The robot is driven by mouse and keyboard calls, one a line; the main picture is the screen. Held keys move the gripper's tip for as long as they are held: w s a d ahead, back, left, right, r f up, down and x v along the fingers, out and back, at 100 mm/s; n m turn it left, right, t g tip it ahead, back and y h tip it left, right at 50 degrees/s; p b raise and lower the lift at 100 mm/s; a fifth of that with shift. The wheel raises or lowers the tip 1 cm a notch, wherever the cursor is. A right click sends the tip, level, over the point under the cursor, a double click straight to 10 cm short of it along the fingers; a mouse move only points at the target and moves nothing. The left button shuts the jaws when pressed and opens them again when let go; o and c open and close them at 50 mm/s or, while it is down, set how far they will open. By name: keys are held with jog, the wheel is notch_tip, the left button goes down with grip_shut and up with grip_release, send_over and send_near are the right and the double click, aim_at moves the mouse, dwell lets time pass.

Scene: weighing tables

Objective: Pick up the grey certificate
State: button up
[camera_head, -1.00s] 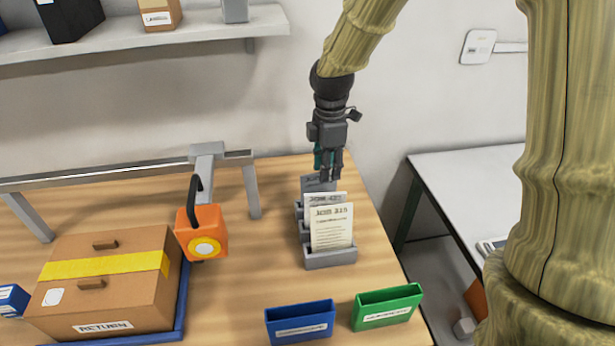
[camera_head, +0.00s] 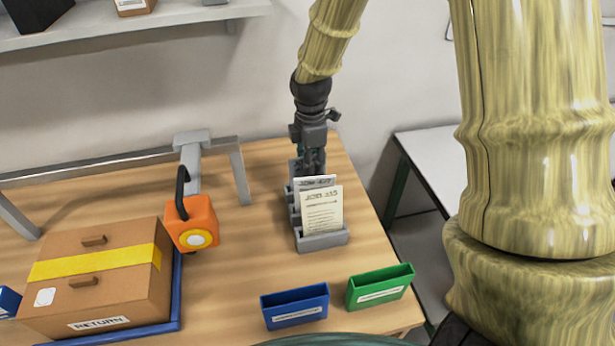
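A grey slotted rack (camera_head: 323,241) stands on the wooden table and holds upright cards. The front card (camera_head: 322,212) is cream with printed lines. A paler, greyish-white card (camera_head: 316,182) stands behind it, with only its top edge showing. I cannot tell which card is the grey certificate. My gripper (camera_head: 313,168) points down at the back of the rack, just behind the cards. Its fingertips are partly hidden by the cards, and I cannot tell whether they are apart or hold anything. A bit of teal shows beside the fingers.
A blue bin (camera_head: 296,308) and a green bin (camera_head: 381,288) stand in front of the rack. A white table (camera_head: 432,160) stands right.

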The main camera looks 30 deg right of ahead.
jog(key=shift+w+a+f+p, duration=0.1)
jog(key=shift+f+p, duration=0.3)
jog(key=shift+f, duration=0.8)
jog(key=shift+w+a+f+p, duration=0.1)
jog(key=shift+f+p, duration=0.3)
jog(key=shift+f, duration=0.8)
grip_shut()
